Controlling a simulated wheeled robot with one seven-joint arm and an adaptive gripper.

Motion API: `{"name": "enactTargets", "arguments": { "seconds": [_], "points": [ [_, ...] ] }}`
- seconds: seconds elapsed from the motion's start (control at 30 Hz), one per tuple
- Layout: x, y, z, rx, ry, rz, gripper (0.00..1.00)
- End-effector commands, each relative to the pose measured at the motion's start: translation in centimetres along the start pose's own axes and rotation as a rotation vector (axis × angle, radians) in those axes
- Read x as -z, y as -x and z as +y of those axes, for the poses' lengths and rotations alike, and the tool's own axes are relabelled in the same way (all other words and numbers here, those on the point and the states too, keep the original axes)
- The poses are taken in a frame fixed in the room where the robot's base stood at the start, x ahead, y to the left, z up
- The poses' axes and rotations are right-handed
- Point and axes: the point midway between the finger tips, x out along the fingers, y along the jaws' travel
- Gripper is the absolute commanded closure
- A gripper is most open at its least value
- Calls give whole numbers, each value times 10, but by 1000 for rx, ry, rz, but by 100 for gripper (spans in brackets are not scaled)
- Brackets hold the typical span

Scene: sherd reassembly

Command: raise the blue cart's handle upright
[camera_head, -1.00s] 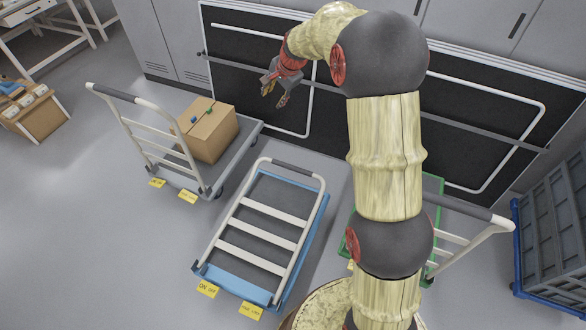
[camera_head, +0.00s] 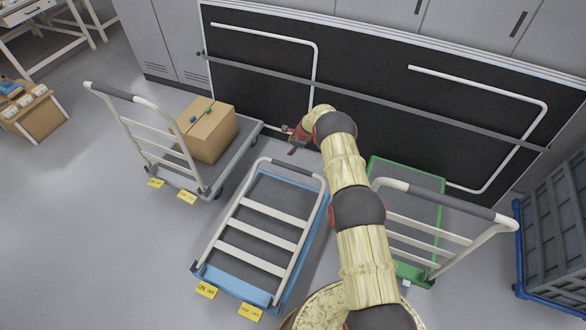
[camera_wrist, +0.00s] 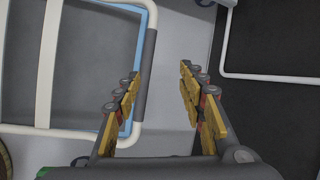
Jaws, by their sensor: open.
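The blue cart (camera_head: 316,226) stands in the middle of the head view, with its pale handle frame (camera_head: 264,222) folded down over the deck. The handle's dark grip bar (camera_head: 293,169) lies at the cart's far end; it also shows in the wrist view (camera_wrist: 146,75). My gripper (camera_head: 291,147) is above and beyond that far end, apart from the handle. In the wrist view my gripper (camera_wrist: 157,85) has its fingers spread and empty, with bare floor between them. The left finger overlaps the grip bar in the picture, but I see no grasp.
A grey cart (camera_head: 235,150) with a cardboard box (camera_head: 207,130) stands left, handle upright. A green cart (camera_head: 440,215) with raised handle stands right, partly behind my arm. A blue crate trolley (camera_head: 550,240) is far right. A black panel (camera_head: 380,100) borders the back.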

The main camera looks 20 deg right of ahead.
Motion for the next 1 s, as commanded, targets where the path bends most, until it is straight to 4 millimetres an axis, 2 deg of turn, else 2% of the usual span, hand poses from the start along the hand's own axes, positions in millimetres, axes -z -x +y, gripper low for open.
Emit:
{"name": "enactTargets", "arguments": {
  "seconds": [0.03,0.1,0.2,0.33,0.57,1.0],
  "points": [
    [14,-22,10,-3,-40,5,59],
    [29,-43,19,1,-94,8,59],
    [46,-66,30,2,-152,13,59],
    [58,-84,40,6,-199,16,59],
    [63,-102,44,6,-215,17,59],
    [64,-157,44,6,-213,16,59]
  ]
}}
